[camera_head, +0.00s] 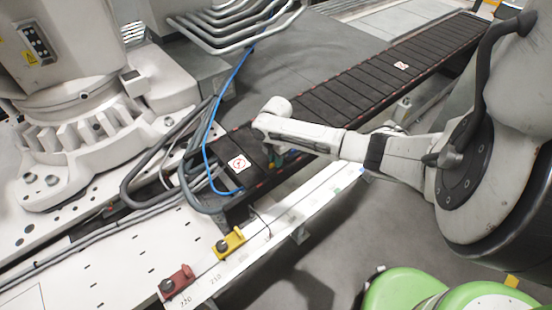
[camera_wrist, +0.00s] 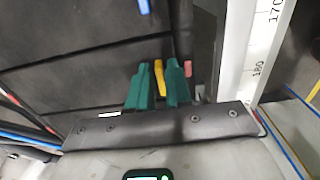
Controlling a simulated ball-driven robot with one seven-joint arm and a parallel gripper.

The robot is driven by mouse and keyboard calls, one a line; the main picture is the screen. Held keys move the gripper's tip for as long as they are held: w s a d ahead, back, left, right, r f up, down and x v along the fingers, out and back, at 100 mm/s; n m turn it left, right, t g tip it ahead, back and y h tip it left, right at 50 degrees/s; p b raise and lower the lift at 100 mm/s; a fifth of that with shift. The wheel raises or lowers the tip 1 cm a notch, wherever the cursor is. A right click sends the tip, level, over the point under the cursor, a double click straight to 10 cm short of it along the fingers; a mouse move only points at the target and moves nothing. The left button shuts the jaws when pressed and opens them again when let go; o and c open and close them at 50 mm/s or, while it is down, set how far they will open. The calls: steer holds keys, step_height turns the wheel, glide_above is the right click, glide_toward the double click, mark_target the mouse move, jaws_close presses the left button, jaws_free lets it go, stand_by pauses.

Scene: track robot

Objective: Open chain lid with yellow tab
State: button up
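The chain (camera_head: 330,95) is a long run of black lids; its dark lid surface (camera_wrist: 75,65) fills much of the wrist view. A yellow tab (camera_wrist: 160,74) stands at the lid's edge, between the two green fingers of my gripper (camera_wrist: 159,72). The fingers are apart, with a narrow gap beside the tab; firm contact does not show. A red tab (camera_wrist: 187,68) is just right of the right finger, and a blue tab (camera_wrist: 144,6) is farther up. In the head view my gripper (camera_head: 275,158) is low at the chain's near side, its fingers partly hidden by my wrist.
A white scale rail (camera_head: 290,200) runs along the chain's near side, carrying a yellow clamp (camera_head: 229,243) and a red clamp (camera_head: 177,281). A blue cable (camera_head: 232,82) and dark hoses (camera_head: 150,165) lie left of my gripper. A large white machine base (camera_head: 90,110) stands at left.

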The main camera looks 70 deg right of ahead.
jaws_close()
stand_by(1.1)
